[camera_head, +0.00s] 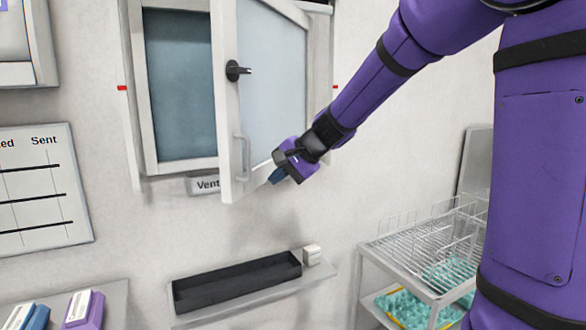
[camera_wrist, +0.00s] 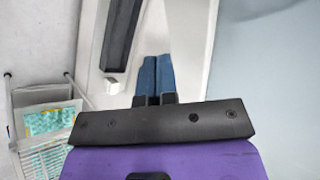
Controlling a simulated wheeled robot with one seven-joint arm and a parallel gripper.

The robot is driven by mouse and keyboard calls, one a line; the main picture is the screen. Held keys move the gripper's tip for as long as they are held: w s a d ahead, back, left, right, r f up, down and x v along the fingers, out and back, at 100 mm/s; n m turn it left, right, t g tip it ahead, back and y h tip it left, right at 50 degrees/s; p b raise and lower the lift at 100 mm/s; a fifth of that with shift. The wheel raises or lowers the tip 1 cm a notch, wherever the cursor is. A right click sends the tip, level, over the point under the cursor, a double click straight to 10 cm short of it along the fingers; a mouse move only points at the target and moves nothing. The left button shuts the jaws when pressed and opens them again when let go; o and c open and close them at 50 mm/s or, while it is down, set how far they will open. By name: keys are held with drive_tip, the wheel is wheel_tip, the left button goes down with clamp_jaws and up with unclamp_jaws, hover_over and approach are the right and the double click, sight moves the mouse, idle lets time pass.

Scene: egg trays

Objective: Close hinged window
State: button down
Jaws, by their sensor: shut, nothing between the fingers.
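The hinged window sash (camera_head: 232,110) stands swung open from its frame (camera_head: 140,100). It has a pale frame, frosted glass (camera_head: 272,75), a black latch handle (camera_head: 236,70) and a light pull bar (camera_head: 242,160). My gripper (camera_head: 275,177) is at the lower right part of the sash, close to its bottom rail. I cannot tell whether it touches. In the wrist view the blue fingertips (camera_wrist: 156,75) are together and empty, in front of the sash's pale rail (camera_wrist: 188,70), with glass (camera_wrist: 260,60) to the right.
A wall shelf (camera_head: 245,300) with a black tray (camera_head: 240,283) and a small white box (camera_head: 312,255) lies below the window. A wire rack cart (camera_head: 400,270) with teal egg trays (camera_head: 405,308) stands at right. A whiteboard (camera_head: 40,190) hangs at left.

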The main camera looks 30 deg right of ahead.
drive_tip(key=shift+w+a, duration=0.9)
drive_tip(key=shift+w, duration=0.05)
drive_tip(key=shift+a, duration=0.1)
